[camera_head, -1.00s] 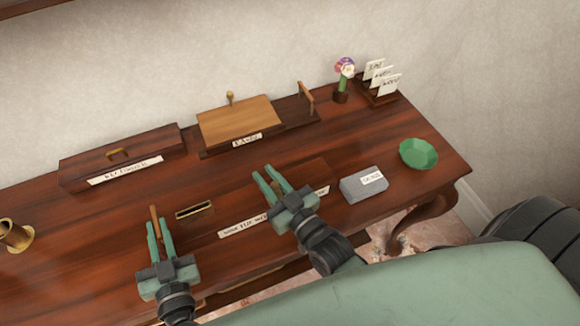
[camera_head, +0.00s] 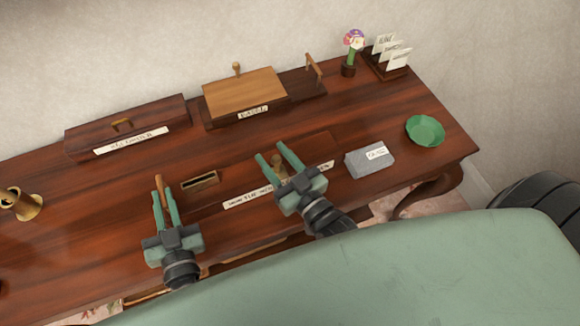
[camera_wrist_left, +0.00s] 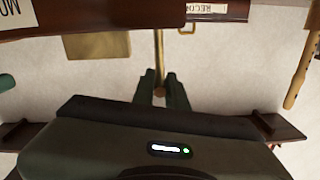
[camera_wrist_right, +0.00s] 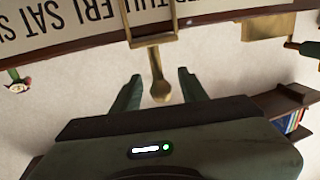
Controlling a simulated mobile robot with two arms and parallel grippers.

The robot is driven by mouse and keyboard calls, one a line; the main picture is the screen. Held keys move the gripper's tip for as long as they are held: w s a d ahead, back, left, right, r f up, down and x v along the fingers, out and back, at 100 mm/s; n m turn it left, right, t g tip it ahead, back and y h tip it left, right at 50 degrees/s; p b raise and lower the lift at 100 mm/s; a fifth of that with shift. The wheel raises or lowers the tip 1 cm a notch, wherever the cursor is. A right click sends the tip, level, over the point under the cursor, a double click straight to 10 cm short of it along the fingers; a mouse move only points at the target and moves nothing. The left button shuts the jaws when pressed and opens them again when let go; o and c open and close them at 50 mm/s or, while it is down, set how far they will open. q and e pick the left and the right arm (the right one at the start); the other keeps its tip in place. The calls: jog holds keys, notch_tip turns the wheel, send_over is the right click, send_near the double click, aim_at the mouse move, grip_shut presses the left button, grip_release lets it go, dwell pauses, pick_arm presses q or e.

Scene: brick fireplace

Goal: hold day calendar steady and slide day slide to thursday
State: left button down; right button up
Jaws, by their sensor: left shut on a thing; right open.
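The day calendar is a long dark wooden piece with a pale day strip (camera_head: 248,198) along the table's front. In the right wrist view the strip (camera_wrist_right: 80,25) shows THU, FRI and SAT. The day slide is a brass frame (camera_wrist_right: 153,25) with a knob (camera_wrist_right: 161,91); it sits by the THU letters, and exact alignment is unclear. My right gripper (camera_head: 272,150) is open, its fingers (camera_wrist_right: 160,85) on either side of the knob, apart from it. My left gripper (camera_head: 164,190) is shut on a brownish handle (camera_head: 159,187), at the calendar's left; it shows in the left wrist view (camera_wrist_left: 158,60).
A grey labelled block (camera_head: 362,165) and green bowl (camera_head: 425,130) stand right of the right gripper.

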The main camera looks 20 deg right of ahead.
jog(key=v, duration=0.9)
jog(key=shift+s, duration=0.4)
pick_arm(q)
jog(key=c, duration=1.3)
grip_release()
jog(key=shift+c, duration=0.2)
jog(key=shift+s, duration=0.1)
